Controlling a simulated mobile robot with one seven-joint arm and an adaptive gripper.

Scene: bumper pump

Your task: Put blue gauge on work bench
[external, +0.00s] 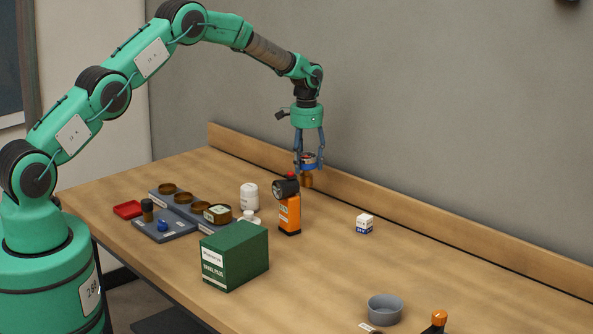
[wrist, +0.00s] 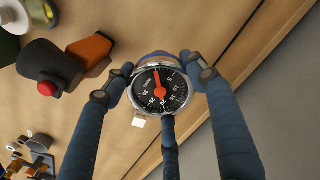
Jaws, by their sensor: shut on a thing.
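The blue gauge (wrist: 160,91) has a round black dial with a red needle and a silver rim. It is held between the fingers of my gripper (wrist: 160,85), which is shut on it. In the external view my gripper (external: 308,158) points down at the back of the work bench (external: 330,265), with the gauge (external: 308,160) at its fingertips. A brownish stem shows below the gauge. The gauge appears above the wooden top, behind the orange flashlight; I cannot tell whether its lower end touches the bench.
The orange flashlight (external: 289,212) stands just in front of the gripper. A green box (external: 235,256), a white bottle (external: 249,196) and a blue-grey tray (external: 165,231) lie left.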

